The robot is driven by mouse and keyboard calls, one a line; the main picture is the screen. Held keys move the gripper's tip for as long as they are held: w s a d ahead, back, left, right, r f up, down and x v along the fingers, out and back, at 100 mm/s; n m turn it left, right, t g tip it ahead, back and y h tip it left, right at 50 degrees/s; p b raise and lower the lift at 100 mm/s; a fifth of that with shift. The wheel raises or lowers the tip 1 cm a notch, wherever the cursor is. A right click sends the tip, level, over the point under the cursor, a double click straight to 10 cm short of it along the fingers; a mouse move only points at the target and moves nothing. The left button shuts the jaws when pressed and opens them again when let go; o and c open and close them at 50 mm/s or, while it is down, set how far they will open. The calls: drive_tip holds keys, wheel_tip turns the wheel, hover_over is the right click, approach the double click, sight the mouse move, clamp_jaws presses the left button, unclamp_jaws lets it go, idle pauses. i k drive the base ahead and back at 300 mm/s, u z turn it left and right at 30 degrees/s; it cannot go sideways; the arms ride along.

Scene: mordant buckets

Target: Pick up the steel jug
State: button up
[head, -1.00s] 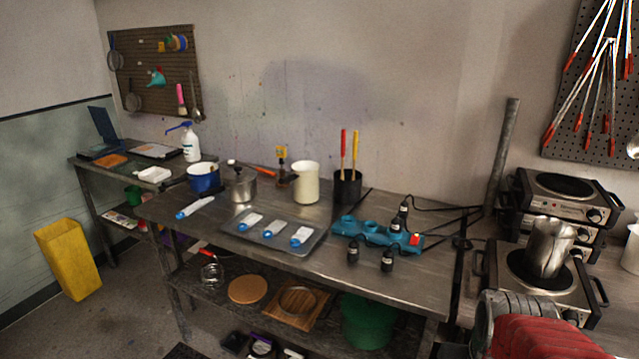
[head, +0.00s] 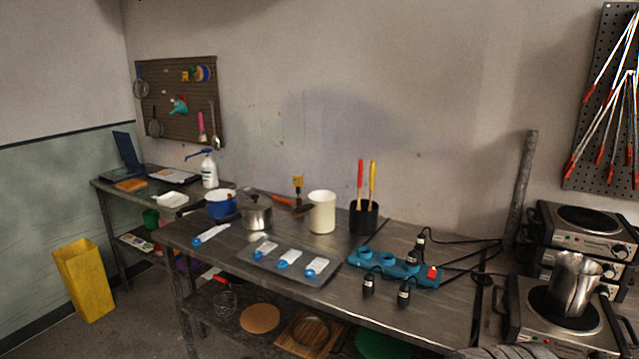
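The steel jug (head: 574,284) stands upright on the front hot plate (head: 540,312) at the right of the head view. It is shiny metal with an open top. My gripper's fingers are not in the picture. Nothing visible touches the jug.
More hot plates (head: 586,222) are stacked behind the jug. A metal post (head: 522,190) stands left of them. The steel table (head: 450,308) holds a teal power strip (head: 398,268) with cables, a tray (head: 243,255), a white jug (head: 321,212) and pots.

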sight(574, 280)
drive_tip(key=z, duration=1.35)
